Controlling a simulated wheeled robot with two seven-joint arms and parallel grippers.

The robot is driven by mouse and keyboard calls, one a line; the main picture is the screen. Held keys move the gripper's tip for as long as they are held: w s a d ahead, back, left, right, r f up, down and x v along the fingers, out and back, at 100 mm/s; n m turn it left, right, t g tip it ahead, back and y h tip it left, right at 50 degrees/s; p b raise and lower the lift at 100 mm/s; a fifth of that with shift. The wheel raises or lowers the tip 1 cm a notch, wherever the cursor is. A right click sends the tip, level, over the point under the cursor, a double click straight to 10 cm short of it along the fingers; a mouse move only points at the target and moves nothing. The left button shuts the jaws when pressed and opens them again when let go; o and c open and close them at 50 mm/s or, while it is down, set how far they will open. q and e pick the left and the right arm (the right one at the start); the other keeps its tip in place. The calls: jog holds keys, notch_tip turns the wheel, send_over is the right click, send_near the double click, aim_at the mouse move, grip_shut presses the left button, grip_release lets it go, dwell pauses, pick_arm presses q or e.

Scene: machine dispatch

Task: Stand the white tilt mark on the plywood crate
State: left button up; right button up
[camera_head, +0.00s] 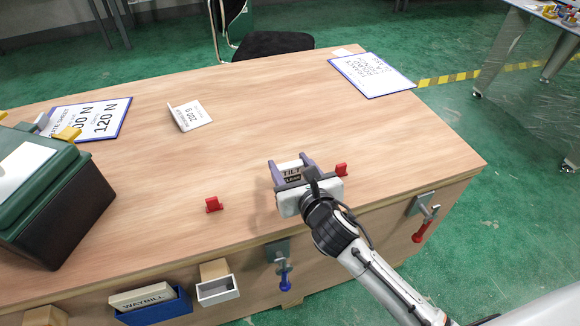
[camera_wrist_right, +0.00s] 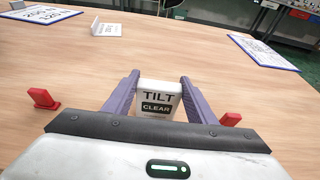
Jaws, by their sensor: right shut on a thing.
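The white tilt mark (camera_head: 291,170) has a label reading TILT and CLEAR, which shows plainly in the right wrist view (camera_wrist_right: 159,97). My right gripper (camera_head: 292,168) is shut on it, with one purple-grey finger on each side. The mark is upright over the front part of the wide wooden top of the plywood crate (camera_head: 260,110). I cannot tell whether its bottom edge touches the wood. Two red pieces stand on the crate near its front edge, one to the left (camera_head: 213,204) and one to the right (camera_head: 341,170) of the gripper. My left gripper is not in view.
A dark green case (camera_head: 75,215) stands at the left. Blue-edged sheets lie at the back left (camera_head: 95,118) and back right (camera_head: 372,75), with a folded white card (camera_head: 187,116) between. Latches and small bins (camera_head: 150,300) hang on the front face. The middle top is clear.

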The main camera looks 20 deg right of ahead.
jog(key=shift+r, duration=0.1)
jog(key=o, duration=1.1)
jog(key=shift+c, duration=0.2)
